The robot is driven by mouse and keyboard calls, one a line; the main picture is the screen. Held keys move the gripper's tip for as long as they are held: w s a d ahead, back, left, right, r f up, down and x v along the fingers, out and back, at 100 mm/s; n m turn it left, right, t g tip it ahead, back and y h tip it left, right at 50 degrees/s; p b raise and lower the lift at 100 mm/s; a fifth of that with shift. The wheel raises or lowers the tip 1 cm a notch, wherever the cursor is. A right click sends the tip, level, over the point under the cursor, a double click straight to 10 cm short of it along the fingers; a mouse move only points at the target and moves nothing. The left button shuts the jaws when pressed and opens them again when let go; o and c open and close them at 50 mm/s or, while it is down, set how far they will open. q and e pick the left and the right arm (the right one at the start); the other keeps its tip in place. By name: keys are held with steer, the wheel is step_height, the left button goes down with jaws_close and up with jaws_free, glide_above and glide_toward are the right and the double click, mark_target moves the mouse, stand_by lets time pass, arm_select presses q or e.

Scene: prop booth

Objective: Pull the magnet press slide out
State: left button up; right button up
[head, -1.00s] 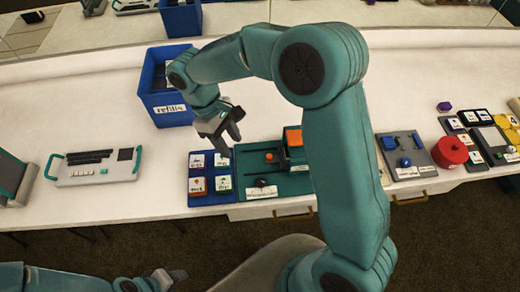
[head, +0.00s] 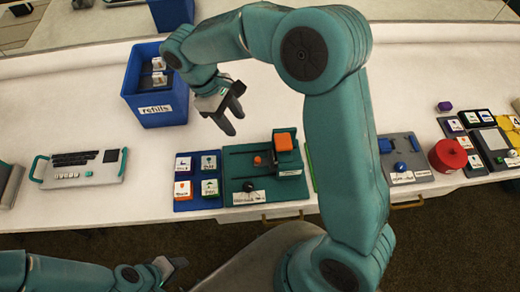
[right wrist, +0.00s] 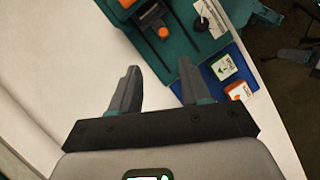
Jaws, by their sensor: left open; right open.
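The magnet press is a green board (head: 234,168) with dark slots, near the table's front edge. An orange block (head: 284,141) stands on its raised right part. A small orange knob (head: 257,161) sits left of that on a dark piece, which I take for the slide. The knob also shows in the right wrist view (right wrist: 163,32), beyond my fingertips. My right gripper (head: 233,120) is open and empty, above the table behind the press's left part, apart from the knob. My left gripper (head: 178,271) is open and empty, low in front of the table.
A blue tray (head: 196,178) with several lettered blocks adjoins the press's left side. A blue refills bin (head: 161,119) stands behind it. A keyboard-like panel (head: 82,178) lies at left. A red round thing (head: 447,156) and grey boards stand at right. The table behind the press is clear.

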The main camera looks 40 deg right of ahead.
mark_target(257, 159)
steer(key=x, duration=1.5)
steer(key=shift+s+a+f+p, duration=0.15)
steer(key=shift+s+a+p, duration=0.1)
steer(key=shift+a+p, duration=0.15)
steer(key=shift+d+f, duration=0.2)
steer(key=shift+f, duration=0.15)
steer(key=shift+s+a, duration=0.1)
jaws_close()
